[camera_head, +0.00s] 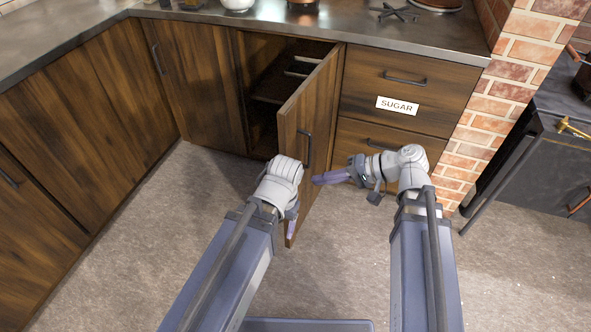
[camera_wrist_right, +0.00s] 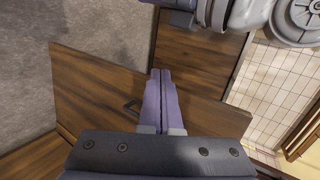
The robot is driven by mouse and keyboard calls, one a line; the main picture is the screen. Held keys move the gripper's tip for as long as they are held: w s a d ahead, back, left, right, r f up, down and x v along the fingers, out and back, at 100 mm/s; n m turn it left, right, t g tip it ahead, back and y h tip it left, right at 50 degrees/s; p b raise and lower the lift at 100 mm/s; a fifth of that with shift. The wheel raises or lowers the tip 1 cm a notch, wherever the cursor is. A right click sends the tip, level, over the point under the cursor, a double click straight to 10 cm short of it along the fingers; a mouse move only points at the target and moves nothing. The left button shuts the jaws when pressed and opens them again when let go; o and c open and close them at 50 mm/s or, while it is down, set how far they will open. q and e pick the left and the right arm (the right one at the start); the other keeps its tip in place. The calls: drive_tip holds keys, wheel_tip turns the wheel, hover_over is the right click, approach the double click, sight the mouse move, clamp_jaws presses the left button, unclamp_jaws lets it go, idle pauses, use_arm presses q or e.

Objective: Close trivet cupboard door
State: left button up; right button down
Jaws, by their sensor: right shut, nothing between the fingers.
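The brown wooden cupboard door (camera_head: 312,104) stands open, hinged at its right side, with its free edge swung out toward me. The cupboard interior (camera_head: 268,100) with a shelf is visible behind. My right gripper (camera_head: 317,180) is shut and empty, its tips pointing at the outer face below the handle; I cannot tell whether they touch. In the wrist view its fingers (camera_wrist_right: 160,72) lie over the door. My left gripper (camera_head: 291,228) is mostly hidden by its wrist, before the door's lower part.
The countertop (camera_head: 300,27) above holds a dark spoked stand like a trivet (camera_head: 397,13) and a white bowl (camera_head: 238,4). Drawers (camera_head: 390,85), one labelled SUGAR, and a brick pillar (camera_head: 500,115) are to the right. Closed cupboards (camera_head: 110,85) line the left. Floor at left is clear.

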drive_tip(key=w+d+m+t+y+b, duration=0.35)
drive_tip(key=d+t+b, duration=0.2)
drive_tip(key=b, duration=0.25)
use_arm(q)
wheel_tip(320, 180, down, 10)
drive_tip(key=a, duration=0.1)
drive_tip(key=shift+a+f, duration=0.15)
drive_tip(key=shift+a, duration=0.05)
use_arm(e)
drive_tip(key=y, duration=0.1)
approach(290, 145)
drive_tip(key=shift+n, duration=0.35)
drive_tip(key=x, duration=0.7)
drive_tip(key=shift+w+d+f, duration=0.1)
use_arm(q)
drive_tip(key=shift+w, duration=0.1)
